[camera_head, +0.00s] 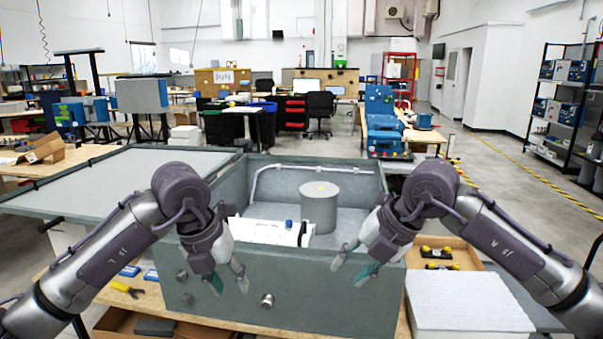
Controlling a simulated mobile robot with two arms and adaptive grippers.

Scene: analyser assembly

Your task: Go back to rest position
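My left gripper (229,283) hangs in front of the left part of the grey analyser box (300,293), fingers pointing down and spread apart. My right gripper (349,276) hangs at the right part of the box's front wall, its fingers also spread. I see nothing between the fingers of either gripper. Inside the open box stand a grey cylinder (319,208) and a white part (262,232) with a small blue piece on it. The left gripper hides part of the box's front wall and left corner.
The box's grey lid (110,183) lies open to the left. A white block (465,303) and a wooden tray (467,257) with yellow-black parts are at right. A yellow-handled tool (127,289) lies at front left. Blue cases (386,135) stand on a table behind.

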